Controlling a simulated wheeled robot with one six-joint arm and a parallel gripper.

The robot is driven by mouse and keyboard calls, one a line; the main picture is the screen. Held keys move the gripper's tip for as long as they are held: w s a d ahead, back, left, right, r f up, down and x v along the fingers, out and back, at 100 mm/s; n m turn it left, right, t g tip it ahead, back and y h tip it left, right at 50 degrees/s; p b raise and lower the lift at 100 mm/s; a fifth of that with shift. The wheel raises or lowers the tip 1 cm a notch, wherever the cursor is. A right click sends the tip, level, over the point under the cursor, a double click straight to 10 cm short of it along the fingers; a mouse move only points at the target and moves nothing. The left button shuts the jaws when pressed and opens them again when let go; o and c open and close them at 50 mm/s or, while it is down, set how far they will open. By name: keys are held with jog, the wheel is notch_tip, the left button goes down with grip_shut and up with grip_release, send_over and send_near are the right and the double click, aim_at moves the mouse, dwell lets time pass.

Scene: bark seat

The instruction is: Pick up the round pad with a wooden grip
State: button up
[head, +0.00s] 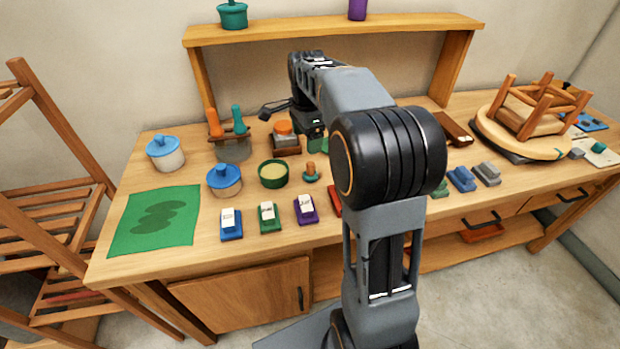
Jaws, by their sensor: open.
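The round pad (311,178) is a small dark green disc with an upright brown wooden grip. It stands on the workbench in the head view, just right of a green bowl with pale contents. My gripper (314,136) is farther back on the bench side, above and behind the pad, pointing down. It is open and holds nothing that I can see. The gripper is small and dark here, and its fingertips are hard to make out. The pad is in plain view and apart from the gripper.
The bowl (273,174) and a blue-lidded pot (224,180) stand left of the pad. An orange-topped item (285,137) sits close beside the gripper. Small blocks, including a purple one (305,210), line the front. My arm hides the bench's middle. A raised shelf (340,28) spans the back.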

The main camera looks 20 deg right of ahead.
jog(key=shift+w+d+f+m, duration=0.8)
jog(key=shift+w+f+m, duration=0.15)
jog(key=shift+w+m, duration=0.05)
jog(key=b, duration=0.1)
send_over(310, 171)
jog(key=w, duration=0.1)
jog(key=shift+m, duration=0.3)
jog(key=f, duration=0.6)
jog(key=shift+w+d+f, duration=0.2)
jog(key=shift+f, duration=0.15)
jog(key=shift+s+d+f, duration=0.1)
jog(key=shift+d+f, duration=0.05)
jog(key=shift+f, duration=3.2)
jog(key=c, duration=1)
